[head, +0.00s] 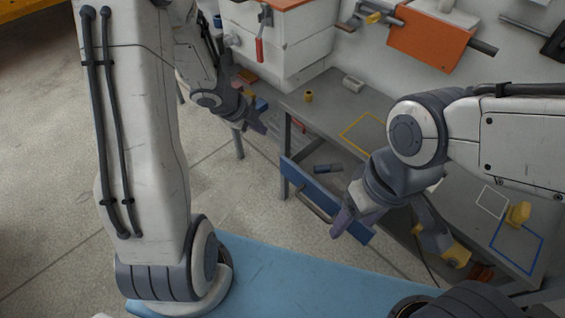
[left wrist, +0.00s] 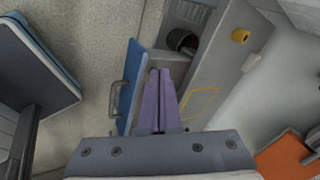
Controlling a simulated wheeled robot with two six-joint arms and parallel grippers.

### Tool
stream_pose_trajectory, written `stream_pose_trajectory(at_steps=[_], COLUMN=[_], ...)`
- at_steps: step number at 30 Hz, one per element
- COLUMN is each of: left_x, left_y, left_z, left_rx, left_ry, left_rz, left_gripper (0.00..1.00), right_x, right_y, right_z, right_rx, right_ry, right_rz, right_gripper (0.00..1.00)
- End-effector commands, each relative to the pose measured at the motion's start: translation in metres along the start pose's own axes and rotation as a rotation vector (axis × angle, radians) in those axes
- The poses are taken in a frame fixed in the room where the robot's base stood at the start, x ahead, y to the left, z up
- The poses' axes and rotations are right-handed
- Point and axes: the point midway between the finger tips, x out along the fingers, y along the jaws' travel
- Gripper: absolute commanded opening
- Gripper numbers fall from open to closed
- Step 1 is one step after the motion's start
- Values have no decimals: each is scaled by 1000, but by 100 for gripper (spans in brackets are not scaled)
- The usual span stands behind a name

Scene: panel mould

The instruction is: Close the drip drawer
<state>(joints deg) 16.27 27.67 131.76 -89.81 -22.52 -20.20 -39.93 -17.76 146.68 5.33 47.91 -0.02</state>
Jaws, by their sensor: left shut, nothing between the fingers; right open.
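The drip drawer has a blue front (head: 297,178) with a grey bar handle (head: 312,205). It stands pulled out from under the grey bench, and a dark cylinder (head: 328,168) lies inside. My left gripper (head: 262,127) is shut and empty, left of the drawer and apart from it in the head view. In the left wrist view its purple fingers (left wrist: 160,73) overlap the drawer beside the blue front (left wrist: 130,85); contact cannot be told. My right gripper (head: 388,232) is open, and one finger covers part of the drawer front's right end.
The grey bench top (head: 335,105) carries a yellow cylinder (head: 308,96), a yellow outline and, at right, a yellow knob-like piece (head: 518,213) by a blue outline. An orange box (head: 430,38) is on the back wall.

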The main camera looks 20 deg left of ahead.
Motion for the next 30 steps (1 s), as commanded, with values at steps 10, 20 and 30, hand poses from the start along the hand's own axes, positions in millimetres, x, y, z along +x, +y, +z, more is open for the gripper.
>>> stream_pose_trajectory(at_steps=[10, 20, 30], left_x=[18, 63, 117], left_y=[82, 92, 84], left_z=[16, 0, -22], left_rx=[172, 177, 182], left_ry=[336, 347, 342], left_rz=[100, 106, 102], left_gripper=[0, 0, 0], right_x=[12, 28, 36], right_y=[1, 2, 3], right_z=[1, 2, 2], right_rx=[0, 0, 0], right_ry=[0, 0, 0], right_rz=[0, 0, 0], right_gripper=[67, 67, 67])
